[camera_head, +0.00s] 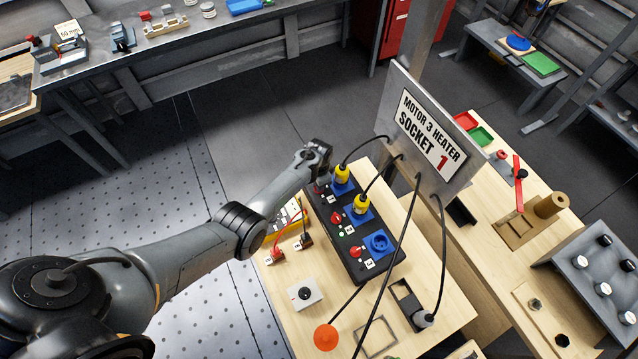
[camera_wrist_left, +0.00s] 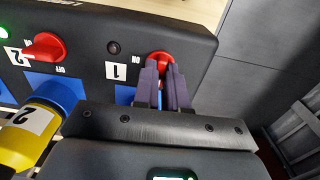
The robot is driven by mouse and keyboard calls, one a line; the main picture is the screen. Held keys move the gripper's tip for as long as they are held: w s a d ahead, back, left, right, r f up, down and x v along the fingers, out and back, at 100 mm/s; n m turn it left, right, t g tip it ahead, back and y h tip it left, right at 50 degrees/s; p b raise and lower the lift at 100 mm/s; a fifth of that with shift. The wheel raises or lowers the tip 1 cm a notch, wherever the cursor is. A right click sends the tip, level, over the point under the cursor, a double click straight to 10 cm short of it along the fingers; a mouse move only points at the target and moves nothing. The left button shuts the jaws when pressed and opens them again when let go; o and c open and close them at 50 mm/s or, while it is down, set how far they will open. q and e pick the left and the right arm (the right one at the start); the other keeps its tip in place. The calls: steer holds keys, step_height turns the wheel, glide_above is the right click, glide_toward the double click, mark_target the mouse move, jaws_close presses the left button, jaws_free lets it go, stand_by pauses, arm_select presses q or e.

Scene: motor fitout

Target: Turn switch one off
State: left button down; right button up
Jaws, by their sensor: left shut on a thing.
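The black switch box (camera_head: 380,276) stands on the wooden table, with red rotary switches in a row. Switch one (camera_wrist_left: 160,56) is the red knob beside the label 1 in the left wrist view. My left gripper (camera_wrist_left: 168,82) is shut on it, one finger on each side of its handle. The small light (camera_wrist_left: 113,47) by switch one looks dark. In the head view my left gripper (camera_head: 320,168) is at the far end of the box and mostly hides switch one. Switch two (camera_wrist_left: 43,47) has a lit green light beside it. My right gripper is in neither view.
Yellow plugs (camera_head: 342,173) with black cables stand in the blue sockets beside switches one and two. Switch three (camera_head: 355,252) is by an empty blue socket (camera_head: 380,243).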

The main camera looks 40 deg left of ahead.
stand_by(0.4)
arm_select(q)
steer(key=c, duration=1.2)
jaws_free()
steer(key=shift+r, duration=0.55)
steer(key=shift+r+p, duration=0.7)
steer(key=shift+r, duration=4.15)
steer(key=shift+s, duration=0.15)
